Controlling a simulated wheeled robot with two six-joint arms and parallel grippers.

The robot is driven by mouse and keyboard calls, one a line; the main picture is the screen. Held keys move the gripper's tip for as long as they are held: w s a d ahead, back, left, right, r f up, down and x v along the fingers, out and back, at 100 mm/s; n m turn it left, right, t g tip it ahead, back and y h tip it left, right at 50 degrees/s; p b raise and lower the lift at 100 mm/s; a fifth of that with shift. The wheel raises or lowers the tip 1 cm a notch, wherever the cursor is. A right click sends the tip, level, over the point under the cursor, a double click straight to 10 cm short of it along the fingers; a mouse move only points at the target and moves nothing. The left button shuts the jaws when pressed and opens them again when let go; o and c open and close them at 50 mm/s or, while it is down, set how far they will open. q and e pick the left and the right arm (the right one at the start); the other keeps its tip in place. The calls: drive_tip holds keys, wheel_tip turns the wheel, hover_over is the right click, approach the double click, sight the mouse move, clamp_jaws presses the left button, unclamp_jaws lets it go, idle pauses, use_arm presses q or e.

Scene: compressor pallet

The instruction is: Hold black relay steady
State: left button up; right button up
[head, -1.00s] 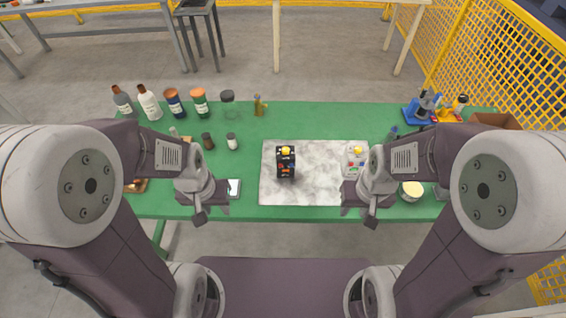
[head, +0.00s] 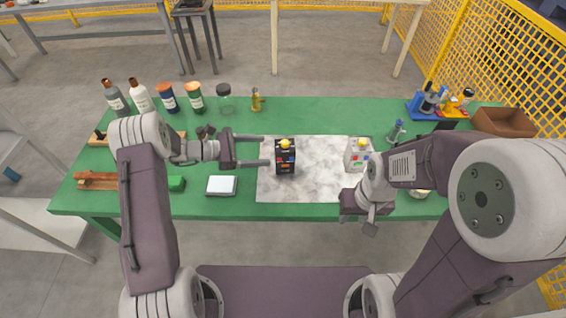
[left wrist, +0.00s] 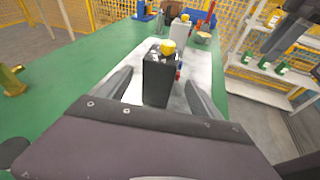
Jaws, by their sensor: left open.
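The black relay (head: 285,160), with a yellow top and coloured parts on its face, stands upright on the marbled grey-white mat (head: 320,190). My left gripper (head: 266,150) is open and points right at the relay, with its fingertips just short of the relay's left side. In the left wrist view the black relay (left wrist: 158,82) stands ahead, between the lines of the two spread fingers (left wrist: 160,90). I see no contact. My right gripper (head: 362,212) hangs in front of the mat's right part, and its jaw opening is unclear.
A white relay (head: 357,155) with a yellow top stands on the mat's right part, close to my right arm. Bottles (head: 168,98) and jars line the back left of the green table (head: 300,115). A white box (head: 221,186) lies left of the mat. A brown tray (head: 503,122) is at the far right.

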sight(279, 163)
use_arm(q)
drive_tip(key=shift+n, duration=0.6)
drive_tip(key=f, duration=0.1)
drive_tip(key=a+f, duration=0.1)
drive_tip(key=f, duration=0.1)
drive_tip(key=s+f, duration=0.1)
drive_tip(key=f, duration=0.1)
drive_tip(key=shift+a+b, duration=0.15)
drive_tip(key=shift+b, duration=0.15)
drive_tip(key=shift+a+f, duration=0.2)
drive_tip(key=shift+f, duration=0.05)
drive_tip(key=shift+a, duration=0.1)
drive_tip(key=b+x, duration=0.3)
drive_tip(key=x, duration=0.6)
drive_tip(key=shift+w+d, duration=0.15)
drive_tip(key=shift+d, duration=0.35)
drive_tip(key=c, duration=1.3)
drive_tip(key=shift+o, duration=0.2)
